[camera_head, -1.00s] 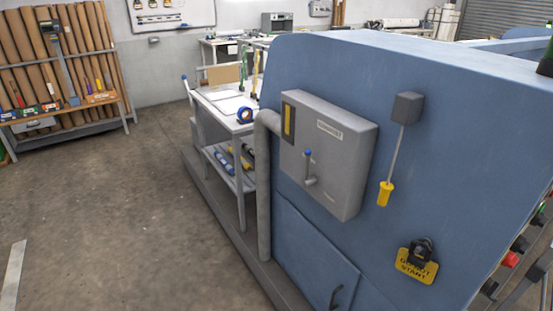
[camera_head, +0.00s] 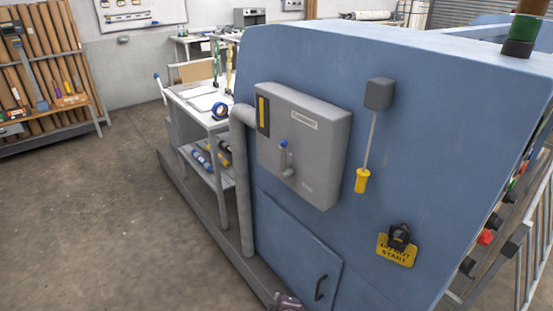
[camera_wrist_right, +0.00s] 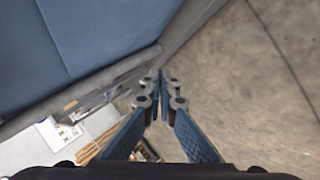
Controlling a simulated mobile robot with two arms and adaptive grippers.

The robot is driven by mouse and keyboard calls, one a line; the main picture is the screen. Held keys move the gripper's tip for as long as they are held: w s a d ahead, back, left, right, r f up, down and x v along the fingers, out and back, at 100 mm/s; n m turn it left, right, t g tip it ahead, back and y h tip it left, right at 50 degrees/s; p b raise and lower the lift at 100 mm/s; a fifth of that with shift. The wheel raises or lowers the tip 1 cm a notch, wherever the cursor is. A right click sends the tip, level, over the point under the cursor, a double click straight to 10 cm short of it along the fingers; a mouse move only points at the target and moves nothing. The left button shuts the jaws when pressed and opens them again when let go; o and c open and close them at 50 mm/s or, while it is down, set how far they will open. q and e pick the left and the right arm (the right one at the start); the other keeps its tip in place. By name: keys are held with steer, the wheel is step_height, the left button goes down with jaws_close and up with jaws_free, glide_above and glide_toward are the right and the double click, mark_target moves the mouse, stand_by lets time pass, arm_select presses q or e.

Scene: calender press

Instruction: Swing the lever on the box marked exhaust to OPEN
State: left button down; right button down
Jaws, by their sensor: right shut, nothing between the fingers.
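The grey box (camera_head: 325,150) is mounted on the blue end panel of the machine, its small label looking like EXHAUST but blurred. Its lever (camera_head: 284,158) has a blue knob and points up from a grey pivot low on the box front. A dark slot with a yellow strip (camera_head: 262,114) is at the box's upper left; I can read no OPEN mark. My right gripper (camera_wrist_right: 160,75) is shut and empty in the right wrist view, near blue panelling and the floor; the lever is not in that view. My left gripper is not identifiable in any view.
A grey pipe (camera_head: 240,180) runs down beside the box. A small greyish part (camera_head: 288,301), perhaps mine, shows at the bottom edge. Open floor (camera_head: 100,220) lies left.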

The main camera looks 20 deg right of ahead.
steer(key=w+a+r+n+t, duration=0.1)
steer(key=w+r, duration=0.2)
steer(key=r, duration=0.4)
steer(key=w+r+t+h, duration=0.1)
steer(key=w+r+t, duration=0.1)
steer(key=w+r, duration=0.3)
steer(key=w+a+r+n+t, duration=0.1)
steer(key=w+r, duration=0.1)
steer(key=r, duration=0.6)
step_height(320, 180, up, 22)
steer(key=t+h, duration=0.2)
steer(key=t, duration=0.2)
steer(key=shift+w+d+n+h+b, duration=0.3)
steer(key=shift+w+d+h+b, duration=0.05)
steer(key=shift+w+h+b, duration=0.1)
steer(key=shift+r, duration=0.1)
steer(key=w+d+p, duration=0.4)
steer(key=w+d, duration=0.2)
steer(key=w, duration=0.1)
steer(key=shift+p, duration=0.4)
steer(key=shift+w, duration=0.15)
